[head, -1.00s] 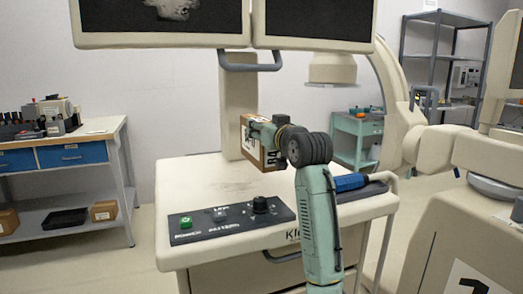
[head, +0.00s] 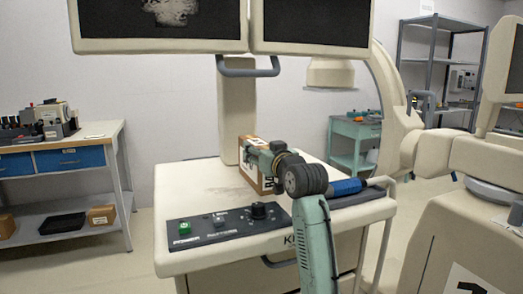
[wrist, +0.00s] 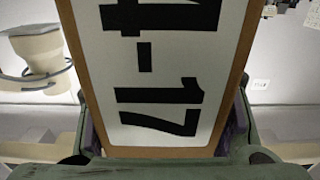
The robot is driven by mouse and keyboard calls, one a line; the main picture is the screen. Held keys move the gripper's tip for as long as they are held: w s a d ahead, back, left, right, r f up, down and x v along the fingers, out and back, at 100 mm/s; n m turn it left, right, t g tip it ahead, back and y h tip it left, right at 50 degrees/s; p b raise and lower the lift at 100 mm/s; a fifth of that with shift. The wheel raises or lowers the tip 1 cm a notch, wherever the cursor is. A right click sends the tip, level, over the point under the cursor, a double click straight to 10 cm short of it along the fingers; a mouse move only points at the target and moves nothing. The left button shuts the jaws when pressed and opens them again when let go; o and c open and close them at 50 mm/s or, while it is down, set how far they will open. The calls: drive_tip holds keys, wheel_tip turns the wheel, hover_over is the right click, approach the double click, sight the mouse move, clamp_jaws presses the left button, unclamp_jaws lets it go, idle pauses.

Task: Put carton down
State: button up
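The carton (head: 248,172) is a brown box with a large white label. In the head view it is upright at the back of the cream cart top (head: 195,190), in front of the column. Its base looks at or very near the surface; I cannot tell if it touches. My gripper (head: 257,151) is shut on the carton from the right and partly hides it. In the wrist view the carton (wrist: 225,75) fills the middle, its label reading "-17" sideways, with a finger at each side.
A control panel (head: 222,223) with a green button and a knob lies along the cart's front edge. A blue-handled tool (head: 347,187) lies at the right side. Two monitors (head: 160,28) hang above. The cart top left of the carton is clear.

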drive_tip(key=o, duration=0.4)
